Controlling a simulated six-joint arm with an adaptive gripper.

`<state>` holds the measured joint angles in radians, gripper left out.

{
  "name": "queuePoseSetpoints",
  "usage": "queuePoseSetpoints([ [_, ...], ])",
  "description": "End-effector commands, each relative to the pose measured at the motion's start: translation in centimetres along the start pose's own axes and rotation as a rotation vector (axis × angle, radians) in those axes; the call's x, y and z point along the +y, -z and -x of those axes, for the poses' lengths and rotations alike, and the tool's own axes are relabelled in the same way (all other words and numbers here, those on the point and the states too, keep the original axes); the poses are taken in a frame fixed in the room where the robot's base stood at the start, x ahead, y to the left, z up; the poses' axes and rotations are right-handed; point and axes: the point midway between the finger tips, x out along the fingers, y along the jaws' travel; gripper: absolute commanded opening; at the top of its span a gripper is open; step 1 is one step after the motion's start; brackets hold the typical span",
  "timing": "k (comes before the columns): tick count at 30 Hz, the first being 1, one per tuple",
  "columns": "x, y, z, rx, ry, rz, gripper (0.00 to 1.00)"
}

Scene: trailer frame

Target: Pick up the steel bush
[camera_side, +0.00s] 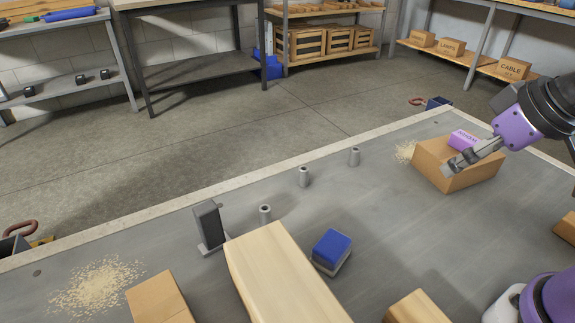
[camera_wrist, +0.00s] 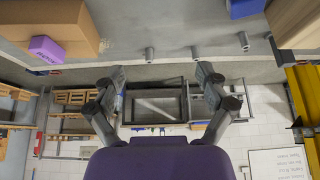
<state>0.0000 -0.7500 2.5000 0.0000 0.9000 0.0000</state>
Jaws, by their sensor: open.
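Three small grey hollow cylinders that look like steel bushes stand upright in a loose row on the grey bench top: one near the metal bracket (camera_side: 265,214), one in the middle (camera_side: 304,177), one farther right (camera_side: 354,157). The wrist view also shows three such cylinders, the left one (camera_wrist: 150,54), the middle one (camera_wrist: 195,52) and the right one (camera_wrist: 244,41). I cannot tell which one the task means. My gripper (camera_side: 453,168) is open and empty at the right, by the cardboard box and well apart from the cylinders. Its spread fingers (camera_wrist: 159,75) show in the wrist view.
A cardboard box (camera_side: 440,174) with a purple block (camera_side: 462,141) stands at the right. A dark upright bracket (camera_side: 208,224), a long wooden block (camera_side: 275,270) and a blue-topped block (camera_side: 332,247) stand nearer. Clear bench (camera_side: 385,225) lies between the box and the blue-topped block.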

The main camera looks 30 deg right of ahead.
Motion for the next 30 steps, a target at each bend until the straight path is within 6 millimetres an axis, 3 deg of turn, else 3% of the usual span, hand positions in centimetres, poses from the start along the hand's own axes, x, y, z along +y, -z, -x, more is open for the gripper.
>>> queuePoseSetpoints([
  [14, 0.0, 0.0, 0.0, 0.000, 0.000, -0.001, 0.60],
  [19, -0.9, 0.9, -1.4, -0.011, 0.039, -0.081, 0.60],
  [23, -3.4, 2.6, -4.8, -0.049, 0.152, -0.297, 0.60],
  [30, -9.9, 4.6, -11.7, -0.276, 0.478, -0.994, 0.60],
])
